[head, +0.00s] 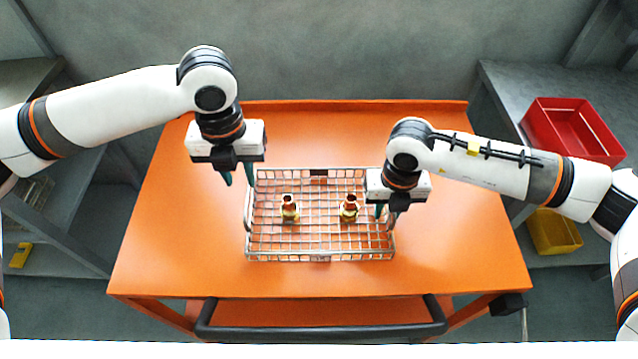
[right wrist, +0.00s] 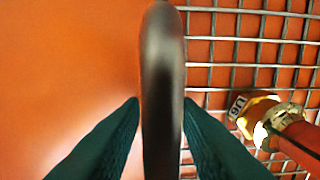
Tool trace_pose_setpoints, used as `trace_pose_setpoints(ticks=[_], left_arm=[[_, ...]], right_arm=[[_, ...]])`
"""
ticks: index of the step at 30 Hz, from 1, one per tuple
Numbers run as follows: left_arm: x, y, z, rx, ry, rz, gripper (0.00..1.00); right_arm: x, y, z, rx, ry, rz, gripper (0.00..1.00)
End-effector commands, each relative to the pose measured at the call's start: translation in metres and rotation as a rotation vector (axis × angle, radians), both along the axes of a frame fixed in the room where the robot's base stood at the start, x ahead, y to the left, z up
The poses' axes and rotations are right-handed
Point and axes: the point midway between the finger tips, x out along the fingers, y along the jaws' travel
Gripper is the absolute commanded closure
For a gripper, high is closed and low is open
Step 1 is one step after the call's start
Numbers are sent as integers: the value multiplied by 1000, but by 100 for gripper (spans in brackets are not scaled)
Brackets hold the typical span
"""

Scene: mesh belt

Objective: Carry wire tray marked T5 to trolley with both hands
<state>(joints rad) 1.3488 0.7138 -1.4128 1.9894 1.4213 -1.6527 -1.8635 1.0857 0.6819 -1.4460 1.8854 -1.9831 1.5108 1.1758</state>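The wire tray (head: 320,256) sits flat on an orange trolley top (head: 180,250) with a black push bar (head: 320,330). I cannot read a T5 mark. Two brass-coloured fittings (head: 290,209) (head: 350,208) stand in the tray. My left gripper (head: 238,177) is open and empty, above and beside the tray's left end handle (head: 248,212). My right gripper (head: 386,211) is at the right end, its fingers on either side of the dark handle bar (right wrist: 162,90).
A red bin (head: 570,130) stands on a grey bench at the right, with a yellow bin (head: 553,232) below. Grey shelving stands at the left. The orange top is clear around the tray, with a raised lip at the back.

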Motion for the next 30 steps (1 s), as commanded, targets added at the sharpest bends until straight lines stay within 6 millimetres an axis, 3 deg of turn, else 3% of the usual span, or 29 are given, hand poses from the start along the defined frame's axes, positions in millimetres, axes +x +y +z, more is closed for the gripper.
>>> trace_pose_setpoints(ticks=[5,18,24,30], left_arm=[[0,0,4,1,1,-1,72],[0,0,3,0,1,-1,72],[0,0,3,0,1,-1,72],[0,0,3,0,1,-1,72]], right_arm=[[1,1,17,2,-3,1,72],[1,0,103,1,-2,0,72],[0,0,118,0,0,0,72],[0,0,120,0,0,0,72]])
